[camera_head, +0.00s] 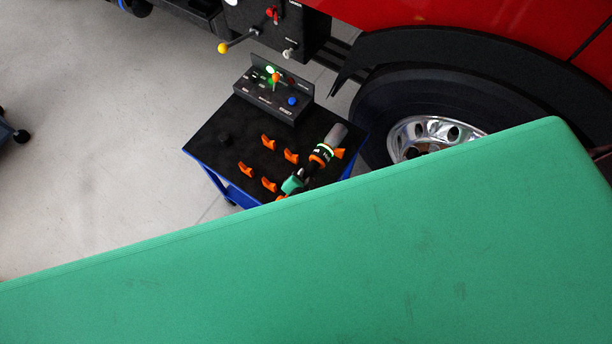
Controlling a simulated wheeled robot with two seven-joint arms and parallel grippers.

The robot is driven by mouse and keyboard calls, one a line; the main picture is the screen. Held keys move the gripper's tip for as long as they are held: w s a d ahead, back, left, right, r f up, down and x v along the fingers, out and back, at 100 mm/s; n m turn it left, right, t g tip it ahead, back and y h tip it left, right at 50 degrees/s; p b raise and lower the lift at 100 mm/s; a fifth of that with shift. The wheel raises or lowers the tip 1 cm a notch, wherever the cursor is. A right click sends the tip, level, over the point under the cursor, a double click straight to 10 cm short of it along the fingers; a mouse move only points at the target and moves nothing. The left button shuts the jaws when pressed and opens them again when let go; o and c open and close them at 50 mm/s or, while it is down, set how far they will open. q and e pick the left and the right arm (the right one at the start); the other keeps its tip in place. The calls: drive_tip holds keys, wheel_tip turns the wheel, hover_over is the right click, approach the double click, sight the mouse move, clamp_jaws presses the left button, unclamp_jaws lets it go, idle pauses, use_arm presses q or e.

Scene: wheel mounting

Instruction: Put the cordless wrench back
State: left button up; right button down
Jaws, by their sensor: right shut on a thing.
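The cordless wrench (324,151) is at the right side of a small black-topped cart (208,146), among orange holders. It has a grey end, a black body with a bright ring and lettering, and lies at a slant. I cannot tell whether it rests in its holders or is held just above them. My right gripper (304,174) shows only as a small dark shape at the wrench's lower end, shut on it; its fingers are hard to make out. A teal part (292,184) sits just below. My left gripper is not in view.
A large green surface (400,255) fills the foreground and hides the cart's near edge. Orange holders (268,143) and a control box (273,95) stand on the cart. A red truck with a wheel (430,130) is at right. Grey floor (90,140) lies clear at left.

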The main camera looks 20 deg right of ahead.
drive_tip(key=shift+f+b, duration=1.6)
drive_tip(key=shift+f, duration=1.1)
drive_tip(key=shift+p, duration=0.35)
drive_tip(key=shift+f+b, duration=0.35)
drive_tip(key=shift+f, duration=0.3)
drive_tip(key=c, duration=1)
unclamp_jaws()
drive_tip(key=shift+o, duration=0.2)
drive_tip(key=shift+s+f, duration=0.15)
drive_tip(key=b+v, duration=0.2)
drive_tip(key=v, duration=1.1)
drive_tip(key=shift+s+a+r, duration=0.2)
drive_tip(key=shift+r, duration=0.1)
